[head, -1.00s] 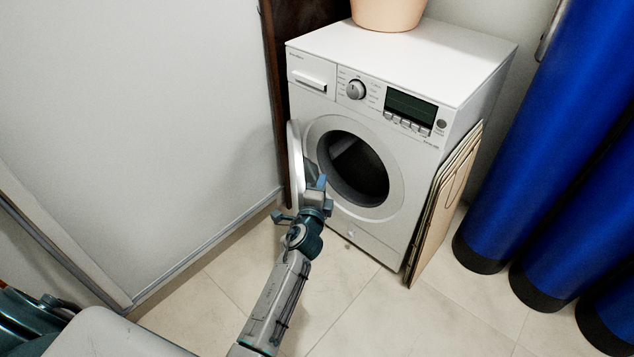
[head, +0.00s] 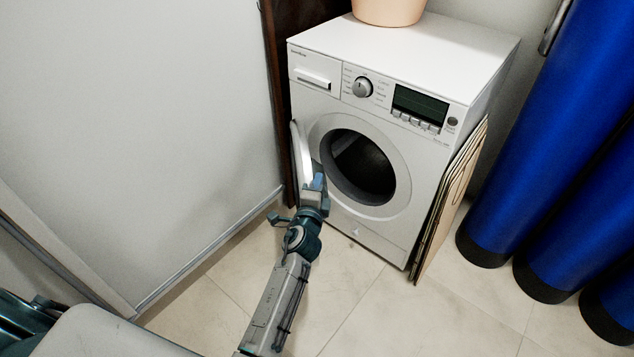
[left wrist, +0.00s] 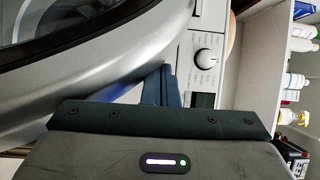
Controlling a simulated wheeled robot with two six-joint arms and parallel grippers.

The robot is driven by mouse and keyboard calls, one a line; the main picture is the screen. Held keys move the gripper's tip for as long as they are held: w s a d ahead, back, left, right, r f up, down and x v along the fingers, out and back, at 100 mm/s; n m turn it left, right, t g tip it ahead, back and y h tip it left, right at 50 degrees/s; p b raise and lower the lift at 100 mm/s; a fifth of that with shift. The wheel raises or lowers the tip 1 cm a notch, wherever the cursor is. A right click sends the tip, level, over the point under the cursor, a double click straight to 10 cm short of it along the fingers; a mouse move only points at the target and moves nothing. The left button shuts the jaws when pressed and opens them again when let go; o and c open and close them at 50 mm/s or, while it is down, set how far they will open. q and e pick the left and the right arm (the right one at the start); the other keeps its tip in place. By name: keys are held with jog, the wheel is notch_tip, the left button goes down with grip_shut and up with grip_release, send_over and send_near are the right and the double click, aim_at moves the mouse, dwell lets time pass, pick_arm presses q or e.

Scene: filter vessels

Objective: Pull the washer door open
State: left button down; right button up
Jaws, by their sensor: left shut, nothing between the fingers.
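The white washer (head: 400,95) stands against the back wall, with its dark round drum opening (head: 358,167) exposed. Its door (head: 301,155) is swung wide open to the left and shows nearly edge-on. My left gripper (head: 316,178) is at the inner side of the door, near its free-standing lower part, with its fingers shut and nothing between them. In the left wrist view the door's grey rim (left wrist: 120,65) fills the upper left, close to the fingers (left wrist: 159,85). Whether they touch it I cannot tell. My right gripper is not in view.
A peach-coloured pot (head: 388,10) stands on the washer. Folded boards (head: 452,200) lean on its right side. Large blue cylinders (head: 530,150) stand at right. A pale wall (head: 140,130) bounds the left. The tiled floor (head: 370,310) in front is clear.

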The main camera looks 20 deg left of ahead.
aim_at(303, 171)
pick_arm(q)
jog(key=shift+a, duration=0.1)
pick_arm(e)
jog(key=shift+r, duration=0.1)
